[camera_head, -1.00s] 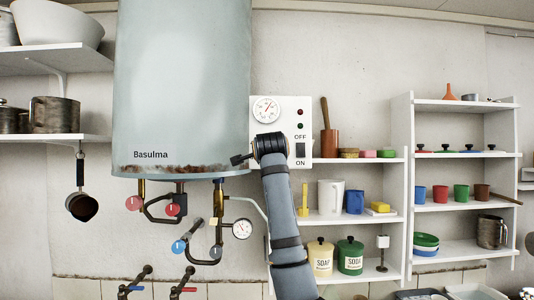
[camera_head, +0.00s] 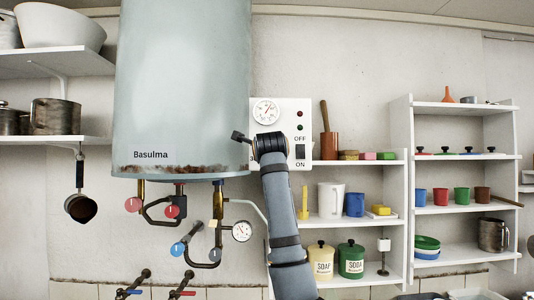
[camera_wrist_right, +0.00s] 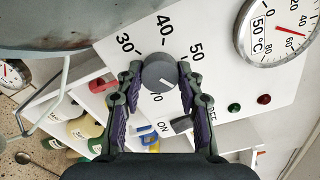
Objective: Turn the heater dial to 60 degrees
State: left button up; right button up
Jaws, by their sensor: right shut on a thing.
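The grey round heater dial (camera_wrist_right: 160,73) is between the fingers of my right gripper (camera_wrist_right: 160,78), which is shut on it in the right wrist view. A short pale line shows on the dial's lower right face. The numbers 30, 40, 50 and 70 show around it on the white panel (camera_wrist_right: 115,45); 60 is not visible, and a finger covers part of the scale. In the head view my right wrist stands in front of the white control panel (camera_head: 285,104) and hides the dial and fingers. My left gripper is not in view.
A round thermometer (camera_head: 266,112) sits above on the panel. The big pale boiler (camera_head: 185,80) stands close to the left. A black switch (camera_head: 300,152) and two small lamps are at the right. Shelves (camera_head: 395,220) with mugs and tins are further right.

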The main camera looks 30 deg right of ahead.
jog(key=shift+s+r+m, duration=0.15)
jog(key=shift+r+m, duration=0.15)
jog(key=o, duration=1.2)
jog(key=shift+f, duration=0.1)
jog(key=shift+f, duration=0.1)
jog(key=v, duration=1.2)
